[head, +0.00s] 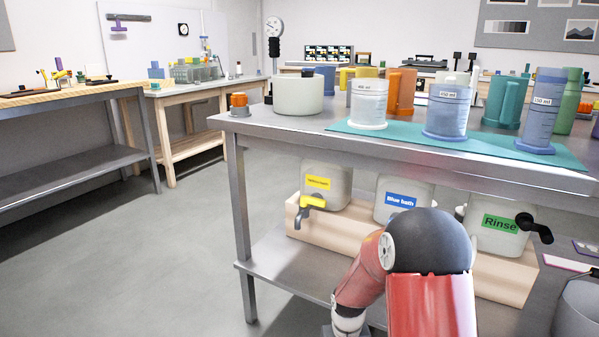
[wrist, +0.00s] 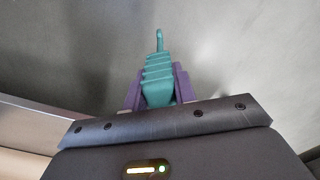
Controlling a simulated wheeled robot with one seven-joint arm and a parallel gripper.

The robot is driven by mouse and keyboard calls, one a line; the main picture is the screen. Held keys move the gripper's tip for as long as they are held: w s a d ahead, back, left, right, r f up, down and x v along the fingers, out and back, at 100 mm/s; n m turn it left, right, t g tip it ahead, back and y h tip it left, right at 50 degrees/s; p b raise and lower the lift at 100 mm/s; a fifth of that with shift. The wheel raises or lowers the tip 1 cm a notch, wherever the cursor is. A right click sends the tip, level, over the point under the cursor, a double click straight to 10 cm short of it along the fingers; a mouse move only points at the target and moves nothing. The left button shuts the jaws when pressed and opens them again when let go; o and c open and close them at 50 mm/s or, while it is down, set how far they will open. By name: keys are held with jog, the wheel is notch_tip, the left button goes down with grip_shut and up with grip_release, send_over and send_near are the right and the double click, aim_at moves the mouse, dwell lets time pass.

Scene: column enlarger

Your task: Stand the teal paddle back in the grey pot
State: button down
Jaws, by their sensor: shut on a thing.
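In the wrist view, my gripper (wrist: 158,88) is shut on a ribbed teal piece, the teal paddle (wrist: 158,68). Its narrow hooked end points away from me, and the part between the purple fingers is partly hidden. In the head view my red arm reaches down in front of the bench, and neither my gripper nor the paddle shows. A wide pale grey pot (head: 298,97) stands on the bench top at the left end. A darker grey round vessel (head: 578,308) is cut off at the lower right. I cannot tell which is the task's pot.
The metal bench (head: 240,127) carries a teal mat (head: 345,128) with several measuring cups and jugs. A small orange object (head: 239,103) stands left of the pale pot. Tanks with taps sit on a wooden riser (head: 420,250) below. Open floor (head: 120,255) lies to the left.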

jog(key=c, duration=1.8)
grip_release()
grip_shut()
